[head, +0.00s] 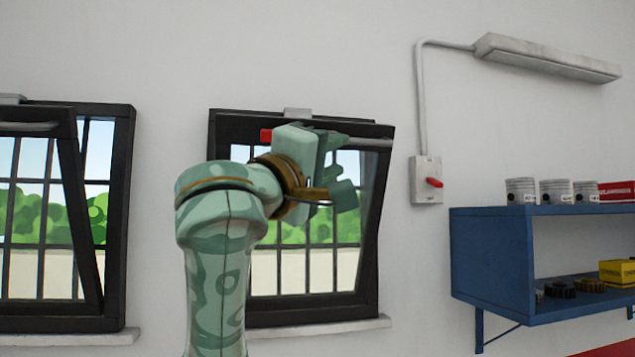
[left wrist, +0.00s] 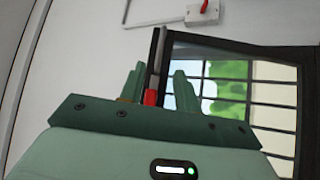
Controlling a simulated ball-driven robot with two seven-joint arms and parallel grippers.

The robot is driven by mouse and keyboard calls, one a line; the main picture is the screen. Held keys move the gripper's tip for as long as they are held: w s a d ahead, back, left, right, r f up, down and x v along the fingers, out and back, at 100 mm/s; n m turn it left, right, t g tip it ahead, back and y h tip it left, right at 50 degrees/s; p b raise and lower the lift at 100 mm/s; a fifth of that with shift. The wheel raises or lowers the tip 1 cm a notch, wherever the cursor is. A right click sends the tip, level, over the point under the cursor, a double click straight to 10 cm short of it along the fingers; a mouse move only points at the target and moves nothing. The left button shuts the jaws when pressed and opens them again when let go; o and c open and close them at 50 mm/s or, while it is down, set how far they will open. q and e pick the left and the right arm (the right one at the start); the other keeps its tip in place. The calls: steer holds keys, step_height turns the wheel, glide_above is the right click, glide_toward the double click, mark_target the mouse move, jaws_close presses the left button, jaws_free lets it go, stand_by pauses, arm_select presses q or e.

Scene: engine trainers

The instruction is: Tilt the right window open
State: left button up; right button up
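The right window (head: 368,270) has a dark frame and a barred pane, and its sash leans out into the room at the top. A grey handle bar (head: 368,142) with a red end (head: 266,135) runs along the sash top. My left gripper (head: 345,168) is in front of the upper pane, just below the bar, and hides part of the window. In the left wrist view its fingers (left wrist: 158,92) stand apart, with the dark bar and its red end (left wrist: 150,97) showing between or just beyond them. Contact cannot be told. My right gripper is out of view.
The left window (head: 122,215) also has a leaning sash. A switch box (head: 426,180) with a red lever is on the wall right of the right window. A blue shelf (head: 490,260) with pistons and gears juts out at the right. A lamp (head: 545,58) hangs above.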

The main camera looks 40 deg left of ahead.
arm_select(q)
steer(key=shift+v, duration=2)
